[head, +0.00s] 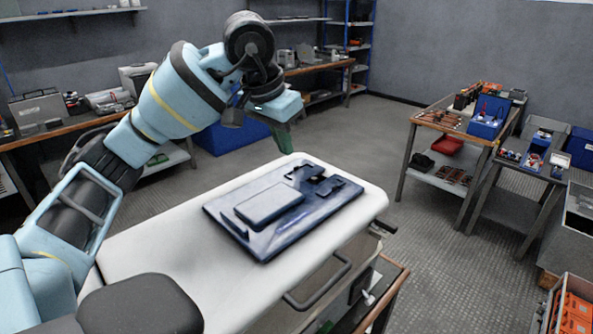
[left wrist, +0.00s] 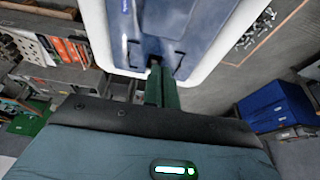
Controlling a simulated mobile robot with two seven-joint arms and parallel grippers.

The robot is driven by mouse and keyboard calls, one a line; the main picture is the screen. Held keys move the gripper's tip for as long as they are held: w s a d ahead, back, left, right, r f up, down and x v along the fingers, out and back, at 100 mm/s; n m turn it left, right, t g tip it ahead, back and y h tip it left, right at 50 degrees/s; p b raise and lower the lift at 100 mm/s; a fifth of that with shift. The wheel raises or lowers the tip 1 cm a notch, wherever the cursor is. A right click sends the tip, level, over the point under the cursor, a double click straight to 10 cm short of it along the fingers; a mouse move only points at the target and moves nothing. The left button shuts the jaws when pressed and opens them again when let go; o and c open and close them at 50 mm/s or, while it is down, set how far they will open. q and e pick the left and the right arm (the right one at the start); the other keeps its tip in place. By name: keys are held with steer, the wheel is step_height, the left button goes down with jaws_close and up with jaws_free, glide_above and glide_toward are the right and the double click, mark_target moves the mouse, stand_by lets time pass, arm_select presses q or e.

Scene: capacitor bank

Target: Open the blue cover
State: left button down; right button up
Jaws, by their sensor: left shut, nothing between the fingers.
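The dark blue cover (head: 312,222) lies flat on the rounded white housing (head: 160,235) in the middle of the head view. It has a raised rectangular pad (head: 270,205) and dark cut-outs near its far end. It also fills the upper middle of the left wrist view (left wrist: 198,25). My left gripper (head: 283,140) is above and beyond the far end of the housing, fingers pointing down. Its green fingers (left wrist: 162,88) are shut and empty, and in the left wrist view their tips overlap a dark slot at the cover's edge. I cannot tell whether they touch it. My right gripper is not shown.
A handle (head: 320,285) sticks out from the housing's near side. A wooden table (head: 470,130) with tools and blue boxes stands at the right. Workbenches line the left and back walls. The floor (head: 420,245) between is clear.

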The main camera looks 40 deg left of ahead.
mark_target(299, 188)
arm_select(q)
steer(key=x, duration=0.8)
steer(key=shift+f, duration=0.25)
steer(key=shift+w+d+f, duration=0.1)
steer(key=shift+w+f, duration=0.1)
steer(key=shift+f, duration=0.45)
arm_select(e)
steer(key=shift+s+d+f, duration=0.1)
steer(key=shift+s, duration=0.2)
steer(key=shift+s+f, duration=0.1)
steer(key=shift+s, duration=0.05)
arm_select(q)
steer(key=shift+s, duration=0.1)
